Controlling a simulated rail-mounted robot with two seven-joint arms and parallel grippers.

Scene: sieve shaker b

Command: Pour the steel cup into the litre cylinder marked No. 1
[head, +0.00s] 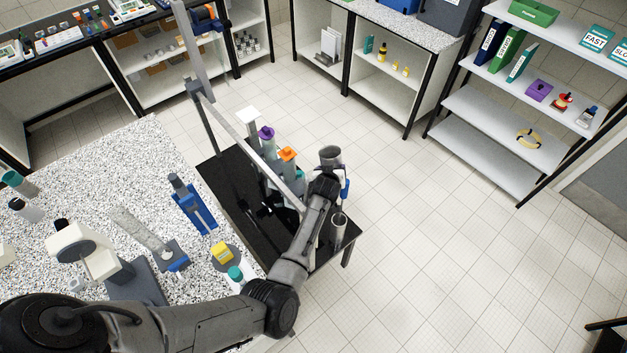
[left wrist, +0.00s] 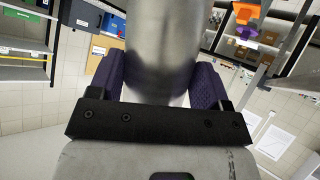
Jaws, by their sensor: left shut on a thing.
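My left gripper (head: 328,180) is above the right part of the low black table. It is shut on the steel cup (head: 330,154), whose open mouth faces up. In the left wrist view the cup (left wrist: 160,40) is between the two purple finger pads. A second open cylindrical vessel (head: 338,228) stands at the right edge of the black table. I cannot read a No. 1 mark on either. The cup's contents cannot be made out. My right gripper is not in view.
A long grey bar (head: 245,140) crosses above. The floor at right is clear.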

